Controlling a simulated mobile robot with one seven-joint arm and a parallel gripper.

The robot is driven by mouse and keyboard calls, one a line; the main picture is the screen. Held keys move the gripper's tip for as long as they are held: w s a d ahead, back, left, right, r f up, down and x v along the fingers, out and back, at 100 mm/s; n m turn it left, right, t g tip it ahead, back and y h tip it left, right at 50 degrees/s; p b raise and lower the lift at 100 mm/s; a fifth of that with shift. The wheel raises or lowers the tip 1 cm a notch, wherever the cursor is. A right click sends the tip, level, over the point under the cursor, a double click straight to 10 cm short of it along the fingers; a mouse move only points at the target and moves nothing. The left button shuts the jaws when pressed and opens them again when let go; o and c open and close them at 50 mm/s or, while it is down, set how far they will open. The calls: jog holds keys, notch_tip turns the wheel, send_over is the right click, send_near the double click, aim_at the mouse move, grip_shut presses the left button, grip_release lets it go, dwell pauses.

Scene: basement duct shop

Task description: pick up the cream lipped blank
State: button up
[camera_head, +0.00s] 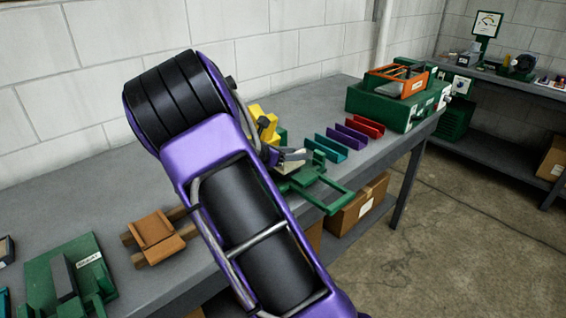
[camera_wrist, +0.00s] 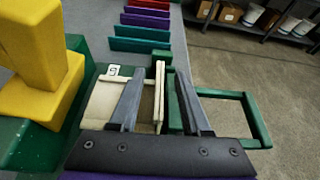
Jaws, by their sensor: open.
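The cream lipped blank (camera_wrist: 103,104) lies in a green fixture (camera_wrist: 250,120) on the bench. Its flat part is to the left and a thin upright lip (camera_wrist: 159,88) stands at its right side. My gripper (camera_wrist: 160,72) is open above it, with one finger left of the lip and one right of it. I cannot tell whether either finger touches the blank. The fingers hide part of the blank. In the head view my gripper (camera_head: 291,155) is over the green fixture (camera_head: 325,190), and the blank is mostly hidden there.
A yellow block-like part (camera_wrist: 40,60) stands close left of my gripper. Teal (camera_head: 325,149), purple (camera_head: 346,135) and red (camera_head: 364,126) channels lie beyond. A brown piece on wooden bars (camera_head: 155,235) lies nearer. The bench's front edge is close to the right.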

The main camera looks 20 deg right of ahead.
jog(key=x, duration=0.4)
jog(key=shift+f, duration=0.1)
jog(key=shift+a, duration=0.1)
grip_shut()
